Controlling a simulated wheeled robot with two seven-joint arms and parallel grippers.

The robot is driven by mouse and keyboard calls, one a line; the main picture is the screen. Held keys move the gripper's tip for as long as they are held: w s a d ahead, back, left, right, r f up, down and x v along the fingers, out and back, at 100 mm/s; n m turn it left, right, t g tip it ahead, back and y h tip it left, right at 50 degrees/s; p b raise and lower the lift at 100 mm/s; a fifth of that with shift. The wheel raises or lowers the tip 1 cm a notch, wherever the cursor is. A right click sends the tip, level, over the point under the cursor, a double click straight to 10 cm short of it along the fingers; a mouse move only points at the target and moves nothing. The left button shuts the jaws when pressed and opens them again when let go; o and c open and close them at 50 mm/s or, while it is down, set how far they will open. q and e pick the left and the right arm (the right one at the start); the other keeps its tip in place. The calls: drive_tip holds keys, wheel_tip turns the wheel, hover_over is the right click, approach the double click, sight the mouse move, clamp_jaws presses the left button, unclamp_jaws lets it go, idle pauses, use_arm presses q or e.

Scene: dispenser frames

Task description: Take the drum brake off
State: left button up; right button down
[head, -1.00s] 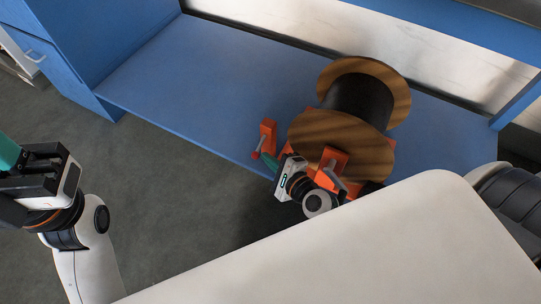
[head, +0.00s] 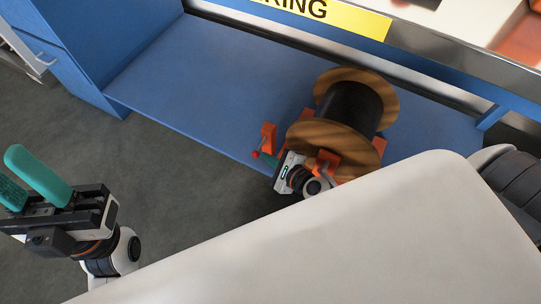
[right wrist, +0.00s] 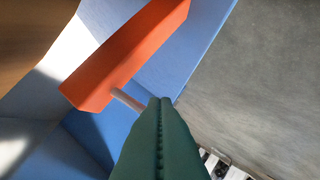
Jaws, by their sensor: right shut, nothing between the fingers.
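A wooden drum wound with black cable (head: 350,105) lies on its side in an orange stand (head: 268,138) on the blue shelf. A small red-ended handle (head: 256,154) sticks out by the stand's left post. Which part is the brake I cannot tell. My right gripper (head: 264,158) is at this post, close to the handle. In the right wrist view its green fingers (right wrist: 160,101) are shut and empty, their tips beside a grey pin (right wrist: 127,100) on an orange bar (right wrist: 125,55). My left gripper (head: 8,168) is open and empty at the far left, away from the drum.
The blue shelf (head: 190,85) is clear left of the drum. A blue side wall (head: 85,50) closes its left end. A yellow sign (head: 345,18) is on the beam above. My white body covers the lower right and hides part of the stand. Grey floor (head: 165,205) is free in front.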

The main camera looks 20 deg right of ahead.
use_arm(q)
drive_tip(key=w+d+f+g+y+p, duration=0.1)
drive_tip(key=w+f+g+y+p, duration=0.35)
drive_tip(key=w+f+g, duration=0.65)
drive_tip(key=s+a+f+g+y+p, duration=0.1)
drive_tip(key=s+f+g+p, duration=0.1)
drive_tip(key=f+g, duration=0.4)
drive_tip(key=s+a+f+g+y+p, duration=0.1)
drive_tip(key=s+a+f+g+p, duration=0.1)
drive_tip(key=f+g, duration=0.4)
drive_tip(key=shift+s+a+f, duration=0.15)
drive_tip(key=shift+s+f, duration=0.05)
drive_tip(key=shift+f, duration=0.05)
use_arm(e)
wheel_tip(320, 180, up, 2)
drive_tip(key=m+g+y, duration=0.1)
drive_tip(key=m+g, duration=0.1)
drive_tip(key=shift+w+m+y, duration=0.15)
drive_tip(key=shift+m+y, duration=0.15)
drive_tip(key=shift+y, duration=0.1)
use_arm(q)
drive_tip(key=shift+y, duration=0.25)
drive_tip(key=s+a+f+g+y+p, duration=0.1)
drive_tip(key=s+a+f+g, duration=0.1)
drive_tip(key=s, duration=0.5)
drive_tip(key=shift+s+a+f+n+g+p, duration=0.3)
drive_tip(key=shift+f+g, duration=0.3)
drive_tip(key=shift+g, duration=0.8)
use_arm(e)
drive_tip(key=shift+r, duration=0.95)
